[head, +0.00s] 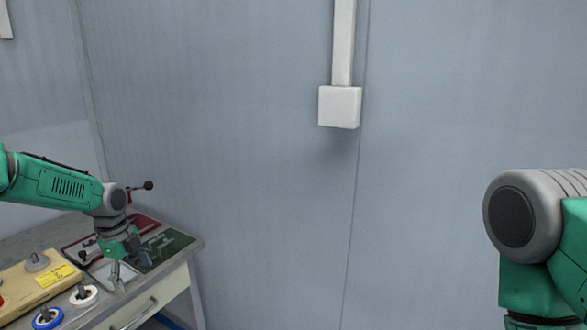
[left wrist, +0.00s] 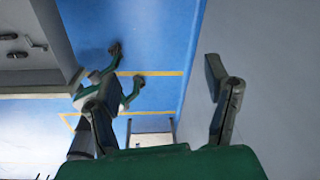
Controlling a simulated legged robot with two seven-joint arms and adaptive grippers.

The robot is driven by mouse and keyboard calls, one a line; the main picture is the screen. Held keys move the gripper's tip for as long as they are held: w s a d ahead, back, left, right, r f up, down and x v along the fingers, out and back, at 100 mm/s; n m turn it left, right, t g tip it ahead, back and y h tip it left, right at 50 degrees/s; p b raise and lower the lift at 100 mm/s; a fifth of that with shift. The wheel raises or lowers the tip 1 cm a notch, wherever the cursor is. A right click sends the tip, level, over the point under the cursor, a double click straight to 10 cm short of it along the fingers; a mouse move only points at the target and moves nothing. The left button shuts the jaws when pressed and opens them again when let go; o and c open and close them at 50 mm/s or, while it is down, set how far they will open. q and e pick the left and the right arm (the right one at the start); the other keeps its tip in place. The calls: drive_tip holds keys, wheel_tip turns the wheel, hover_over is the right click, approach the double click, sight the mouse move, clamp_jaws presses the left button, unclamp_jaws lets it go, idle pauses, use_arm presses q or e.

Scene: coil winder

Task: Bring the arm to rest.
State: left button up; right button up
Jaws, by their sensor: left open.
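My left gripper (head: 129,268) points down over the bench at the lower left of the head view. Its arm comes in from the left edge. In the left wrist view the two fingers (left wrist: 158,78) stand wide apart, with nothing between them. In the head view it is near a pale tray and a dark green mat (head: 180,241); I cannot tell whether it touches either. My right arm shows only in part at the right edge of the head view, and its gripper is out of view.
The bench (head: 196,245) also carries a red tray (head: 144,223), a tan board (head: 22,285) with a yellow label, and white (head: 90,296) and blue (head: 57,318) ringed spools. A white box (head: 340,107) with a conduit is on the grey wall. Blue floor (left wrist: 155,40) shows in the left wrist view.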

use_arm(q)
drive_tip(key=s+d+f+n+h+b, duration=0.15)
drive_tip(key=s+d+f+n, duration=0.25)
drive_tip(key=s+d+f, duration=0.5)
drive_tip(key=s+d+f+n+b, duration=0.2)
drive_tip(key=s+d+f+n, duration=0.2)
drive_tip(key=s+d+f, duration=0.6)
drive_tip(key=s+a+f+n+y+b, duration=0.1)
drive_tip(key=s+a+f+n+b, duration=0.1)
drive_tip(key=s+n, duration=0.4)
drive_tip(key=s+a+f+n+y+b, duration=0.1)
drive_tip(key=s+n, duration=0.5)
drive_tip(key=s, duration=1.1)
wheel_tip(320, 180, down, 2)
drive_tip(key=shift+s+a+f+b, duration=0.25)
drive_tip(key=shift+a+b, duration=0.3)
drive_tip(key=shift+a, duration=0.6)
